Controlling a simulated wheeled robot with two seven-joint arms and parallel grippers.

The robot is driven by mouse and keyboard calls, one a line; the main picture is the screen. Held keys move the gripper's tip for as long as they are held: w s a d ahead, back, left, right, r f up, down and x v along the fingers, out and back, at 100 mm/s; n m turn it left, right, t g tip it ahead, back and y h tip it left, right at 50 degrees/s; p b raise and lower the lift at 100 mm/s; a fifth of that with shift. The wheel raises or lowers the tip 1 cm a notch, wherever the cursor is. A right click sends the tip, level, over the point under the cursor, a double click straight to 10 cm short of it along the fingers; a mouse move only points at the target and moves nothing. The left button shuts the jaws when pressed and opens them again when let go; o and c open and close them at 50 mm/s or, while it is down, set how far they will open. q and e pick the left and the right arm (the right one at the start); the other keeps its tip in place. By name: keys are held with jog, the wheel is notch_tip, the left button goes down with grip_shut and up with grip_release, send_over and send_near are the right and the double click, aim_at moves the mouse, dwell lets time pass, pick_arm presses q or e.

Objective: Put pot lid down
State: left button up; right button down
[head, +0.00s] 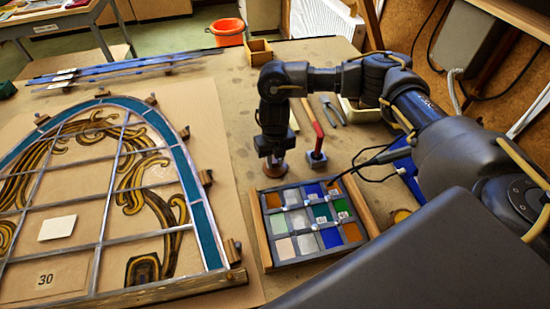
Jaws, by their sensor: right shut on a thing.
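My right gripper (273,155) points straight down just behind the tray of glass pieces (258,210). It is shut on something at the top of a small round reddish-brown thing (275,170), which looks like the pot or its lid. The jaws hide most of the held part, so I cannot tell lid from pot. I also cannot tell whether the lid touches the bench or the pot. My left gripper is not in view.
The arched leaded panel (193,190) fills the left. An open wooden box (258,52) stands behind. Bare bench (232,115) lies left of the gripper.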

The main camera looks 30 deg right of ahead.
aim_at(275, 161)
jog(key=shift+f, duration=0.1)
jog(key=c, duration=1.2)
grip_release()
jog(key=shift+r, duration=0.3)
notch_tip(275, 161, up, 12)
jog(key=b, duration=0.1)
jog(key=shift+f+b, duration=0.15)
jog(key=shift+b, duration=0.25)
